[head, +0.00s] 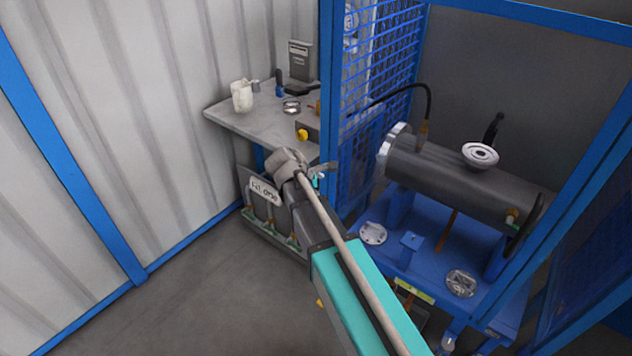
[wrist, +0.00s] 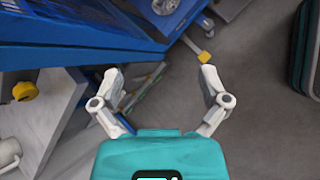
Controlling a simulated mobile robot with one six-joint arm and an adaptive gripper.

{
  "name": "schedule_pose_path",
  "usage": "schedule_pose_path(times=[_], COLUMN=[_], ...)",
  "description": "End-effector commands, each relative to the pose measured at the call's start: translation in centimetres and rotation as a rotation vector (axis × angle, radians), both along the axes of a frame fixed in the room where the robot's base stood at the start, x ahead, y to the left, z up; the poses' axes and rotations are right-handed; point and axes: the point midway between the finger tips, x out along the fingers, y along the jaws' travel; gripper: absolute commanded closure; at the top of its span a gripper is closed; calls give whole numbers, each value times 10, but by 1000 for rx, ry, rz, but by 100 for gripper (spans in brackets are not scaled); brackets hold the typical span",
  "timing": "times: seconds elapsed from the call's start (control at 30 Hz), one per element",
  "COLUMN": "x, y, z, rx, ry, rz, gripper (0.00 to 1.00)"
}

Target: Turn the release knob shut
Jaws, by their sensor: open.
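A yellow knob (head: 303,134) is on the front of a grey box at the bench's right end, beside the blue mesh frame. I take it as the release knob, but cannot tell how far it is turned. In the wrist view a yellow knob (wrist: 25,91) shows at the left edge, outside my fingers. My gripper (wrist: 160,77) is open with nothing between its fingers; it points down toward the floor and the blue frame's edge. In the head view my gripper (head: 319,176) is small and partly hidden by my arm, below and right of the knob.
The grey bench (head: 240,118) holds a white jug (head: 242,96) and small parts. Grey containers (head: 270,212) stand below it. The blue mesh panel (head: 372,95) is close right of my gripper. A dark flanged cylinder (head: 450,175) lies on a blue stand. Floor at lower left is clear.

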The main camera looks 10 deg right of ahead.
Motion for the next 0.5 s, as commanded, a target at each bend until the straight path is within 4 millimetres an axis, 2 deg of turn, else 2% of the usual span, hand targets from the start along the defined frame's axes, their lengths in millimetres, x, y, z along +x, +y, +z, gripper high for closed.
schedule_pose_path(times=[0.03, 0.3, 0.5], x=[-11, -69, -116], y=[-9, -46, -64], z=[-3, -26, -38], rx=[38, 321, 524], ry=[-15, -115, -173], rz=[-52, -469, -847], gripper=[5, 5, 5])
